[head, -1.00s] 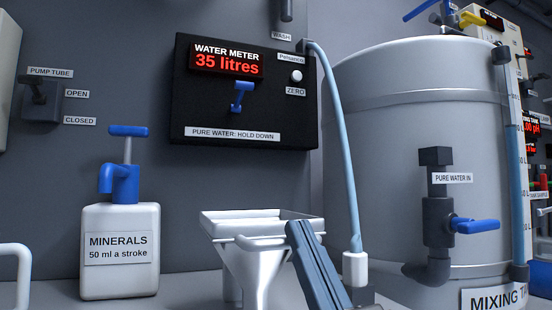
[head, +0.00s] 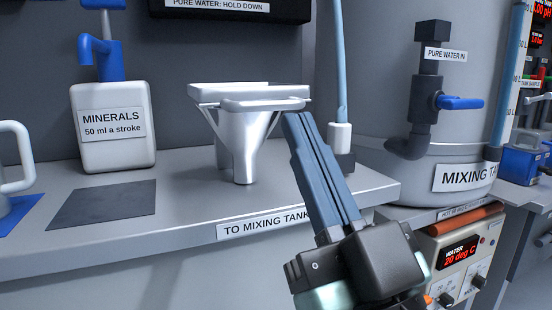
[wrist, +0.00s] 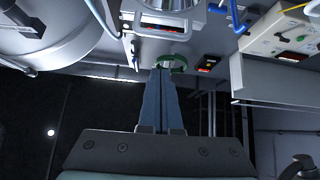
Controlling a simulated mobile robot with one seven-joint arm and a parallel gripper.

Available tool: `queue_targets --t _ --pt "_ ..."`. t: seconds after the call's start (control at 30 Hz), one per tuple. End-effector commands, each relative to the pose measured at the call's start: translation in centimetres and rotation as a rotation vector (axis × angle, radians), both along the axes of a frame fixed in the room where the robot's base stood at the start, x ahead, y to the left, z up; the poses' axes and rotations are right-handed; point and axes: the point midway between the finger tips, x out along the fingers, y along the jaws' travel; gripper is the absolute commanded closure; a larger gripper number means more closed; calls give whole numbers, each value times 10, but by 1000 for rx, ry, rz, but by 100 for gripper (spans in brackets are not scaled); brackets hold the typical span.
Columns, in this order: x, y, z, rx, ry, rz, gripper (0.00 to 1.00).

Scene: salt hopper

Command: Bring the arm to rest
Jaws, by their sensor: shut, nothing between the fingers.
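My gripper (head: 297,122) is in the lower middle of the head view, its two long blue-grey fingers lying side by side and shut with nothing between them. The fingertips overlap the right side of the white salt hopper (head: 243,140) in the picture; I cannot tell whether they touch it. My wrist shows below the fingers, in front of the bench edge. In the wrist view my gripper (wrist: 163,75) also shows shut, its fingers pointing towards the bench and a green ring-shaped thing (wrist: 177,63).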

Motion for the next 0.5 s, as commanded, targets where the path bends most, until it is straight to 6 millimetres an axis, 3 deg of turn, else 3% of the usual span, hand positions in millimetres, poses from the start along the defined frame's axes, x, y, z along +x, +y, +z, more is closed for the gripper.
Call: queue_targets --t 0.03,0.2,0.5 --pt "1 11 20 -17 -3 -10 100" --pt "0 37 67 -44 -9 -92 100" --pt "-25 50 143 20 -71 -252 100"
